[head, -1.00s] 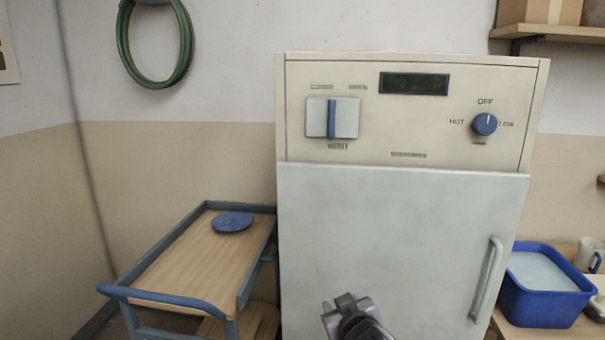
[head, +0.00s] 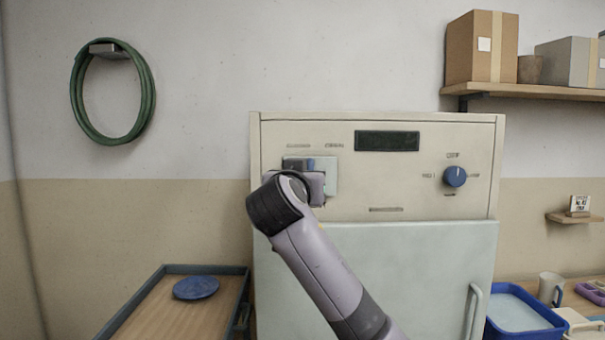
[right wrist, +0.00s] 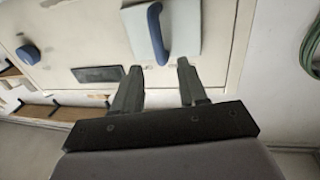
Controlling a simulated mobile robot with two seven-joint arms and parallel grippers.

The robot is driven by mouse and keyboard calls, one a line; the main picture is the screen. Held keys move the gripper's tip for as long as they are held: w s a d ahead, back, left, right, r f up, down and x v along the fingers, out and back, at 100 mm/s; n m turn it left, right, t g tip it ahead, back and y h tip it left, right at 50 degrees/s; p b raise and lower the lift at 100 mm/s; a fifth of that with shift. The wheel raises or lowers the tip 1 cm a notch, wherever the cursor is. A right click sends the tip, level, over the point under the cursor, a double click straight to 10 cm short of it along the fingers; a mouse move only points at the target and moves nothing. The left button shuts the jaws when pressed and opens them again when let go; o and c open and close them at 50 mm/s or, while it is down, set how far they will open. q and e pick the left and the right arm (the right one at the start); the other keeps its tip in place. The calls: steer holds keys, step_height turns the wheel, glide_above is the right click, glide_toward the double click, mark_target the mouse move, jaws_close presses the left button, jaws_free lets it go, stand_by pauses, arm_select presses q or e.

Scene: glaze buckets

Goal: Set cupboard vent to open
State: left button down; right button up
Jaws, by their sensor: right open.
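The cupboard (head: 380,185) is cream with a pale door below its control panel. The vent control is a pale plate (head: 332,177) with a blue upright handle (right wrist: 157,34) at the panel's upper left. In the head view my right gripper and wrist cover much of the plate, and the handle cannot be made out clearly. My right gripper (right wrist: 157,70) is open in the right wrist view, its fingertips apart just short of the handle, which stands between their lines. No contact shows. My left gripper is not in view.
A blue dial (head: 455,176) and a dark display (head: 387,141) are on the same panel. A trolley (head: 165,310) with a blue disc (head: 196,288) stands left of the cupboard. A blue tub (head: 520,318) is at the right. A shelf (head: 530,92) holds boxes above.

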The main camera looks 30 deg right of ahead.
steer(key=p+x, duration=0.1)
steer(key=x, duration=0.5)
steer(key=shift+s+f, duration=0.1)
jaws_close()
